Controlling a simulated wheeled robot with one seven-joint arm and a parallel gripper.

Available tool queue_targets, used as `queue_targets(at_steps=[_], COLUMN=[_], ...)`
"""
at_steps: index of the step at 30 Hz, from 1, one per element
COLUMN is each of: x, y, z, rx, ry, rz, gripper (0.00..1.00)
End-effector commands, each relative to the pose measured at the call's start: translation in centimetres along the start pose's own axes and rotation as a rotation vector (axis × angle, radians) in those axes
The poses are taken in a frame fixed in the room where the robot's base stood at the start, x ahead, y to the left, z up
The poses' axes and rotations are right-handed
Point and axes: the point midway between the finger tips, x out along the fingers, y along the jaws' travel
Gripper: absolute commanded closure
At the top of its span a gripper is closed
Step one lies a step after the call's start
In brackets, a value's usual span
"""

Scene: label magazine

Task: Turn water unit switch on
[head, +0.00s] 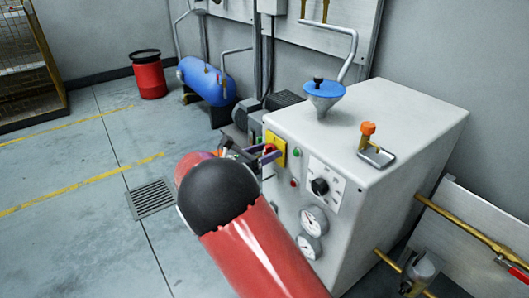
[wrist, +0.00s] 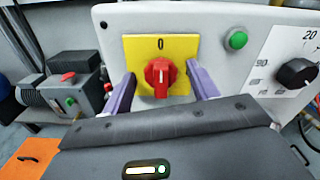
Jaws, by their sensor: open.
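The water unit (head: 330,150) is a white box cabinet standing right of centre in the head view. Its switch is a red rotary knob (wrist: 160,77) on a yellow plate (wrist: 133,52) marked "0" at the top. The knob's white line stands about upright, toward the "0". The plate also shows at the unit's front left in the head view (head: 279,148). My gripper (wrist: 163,88) is open, with one purple finger on each side of the knob. A gap shows between each finger and the knob; the depth of the fingertips is unclear.
A green button (wrist: 237,40) and a black dial (wrist: 297,73) sit right of the switch. Gauges (head: 311,222) are lower on the front. A blue funnel (head: 324,90) and an orange-handled valve (head: 367,130) are on top.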

Motion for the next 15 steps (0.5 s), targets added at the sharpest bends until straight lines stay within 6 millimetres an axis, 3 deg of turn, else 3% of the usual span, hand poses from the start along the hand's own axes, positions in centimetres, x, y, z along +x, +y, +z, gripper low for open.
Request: queue_targets(at_steps=[5, 15], x=[0.01, -0.02], y=[-0.01, 0.0], z=[-0.01, -0.01], rx=[0.0, 0.0], ry=[0.0, 0.0], rz=[0.0, 0.0], gripper=[0.41, 0.85])
